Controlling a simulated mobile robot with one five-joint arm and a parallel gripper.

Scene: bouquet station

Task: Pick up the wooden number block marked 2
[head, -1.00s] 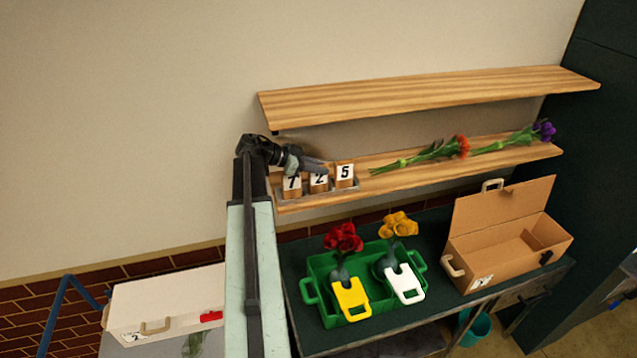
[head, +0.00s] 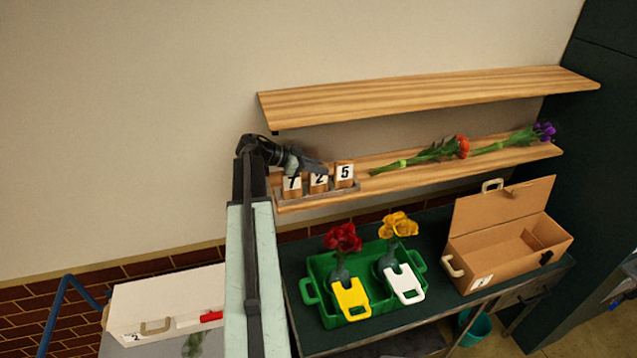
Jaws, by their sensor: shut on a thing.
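The wooden number block marked 2 (head: 319,184) stands in a small grey tray (head: 334,191) at the left end of the lower wooden shelf. The block marked 7 (head: 292,184) is on its left and the block marked 5 (head: 344,173) on its right. My gripper (head: 318,168) reaches in from the left, over the tops of the 7 and 2 blocks. Its jaws are at the top of the 2 block and shut on it. The jaws hide the block's top edge. The block still appears level with its neighbours.
Orange flowers (head: 440,150) and purple flowers (head: 520,138) lie farther right on the lower shelf (head: 400,181). The upper shelf (head: 420,97) is empty above. Below are a green crate (head: 315,268) with red and yellow flowers and an open cardboard box (head: 510,245).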

